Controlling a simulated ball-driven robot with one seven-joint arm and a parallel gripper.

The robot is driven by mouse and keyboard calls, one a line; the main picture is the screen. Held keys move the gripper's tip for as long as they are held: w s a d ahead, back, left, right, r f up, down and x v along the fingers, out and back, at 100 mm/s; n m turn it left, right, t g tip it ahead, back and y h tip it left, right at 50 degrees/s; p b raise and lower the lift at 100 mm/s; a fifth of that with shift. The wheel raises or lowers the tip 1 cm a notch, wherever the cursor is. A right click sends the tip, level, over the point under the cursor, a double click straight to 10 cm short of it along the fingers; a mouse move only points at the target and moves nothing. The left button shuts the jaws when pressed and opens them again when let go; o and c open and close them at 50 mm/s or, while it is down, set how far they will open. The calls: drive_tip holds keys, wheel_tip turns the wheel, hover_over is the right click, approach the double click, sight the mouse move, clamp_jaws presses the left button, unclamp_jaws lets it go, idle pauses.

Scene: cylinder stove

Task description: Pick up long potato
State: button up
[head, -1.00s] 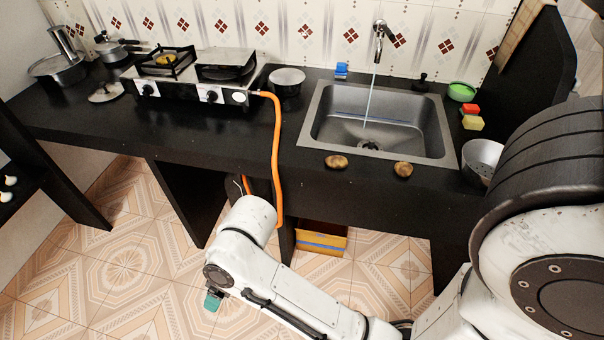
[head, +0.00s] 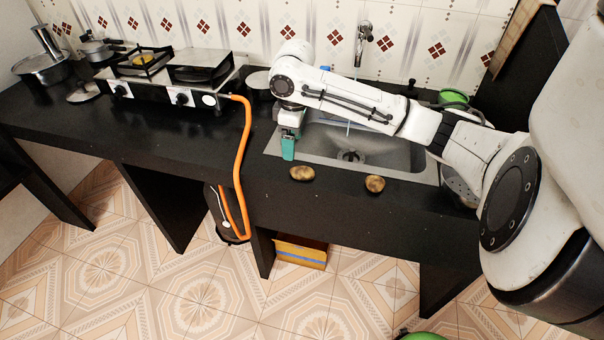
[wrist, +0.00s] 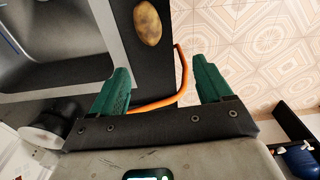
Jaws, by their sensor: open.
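Two brown potatoes lie on the black counter's front strip, before the sink. The left potato (head: 302,173) looks slightly longer than the right potato (head: 375,184). In the wrist view one elongated potato (wrist: 147,22) lies at the top, beyond my fingertips; it seems to be the left one. My gripper (head: 288,148) is above the counter at the sink's left front corner, just left of the left potato and apart from it. In the wrist view my gripper (wrist: 160,70) has its green fingers wide apart, with nothing held.
The sink (head: 400,160) has running water and lies under my arm. An orange hose (head: 241,150) hangs from the gas stove (head: 190,72) over the counter edge, left of my gripper. The counter between stove and sink is mostly clear.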

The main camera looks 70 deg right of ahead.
sight(302, 168)
drive_tip(key=shift+g, duration=0.3)
drive_tip(key=f, duration=0.1)
drive_tip(key=s+d+f, duration=0.1)
drive_tip(key=f, duration=0.1)
drive_tip(key=s+f, duration=0.1)
drive_tip(key=f, duration=0.1)
drive_tip(key=shift+s+d, duration=0.1)
drive_tip(key=shift+d, duration=0.15)
drive_tip(key=shift+d+f, duration=0.15)
drive_tip(key=shift+f, duration=3)
drive_tip(key=c, duration=1.2)
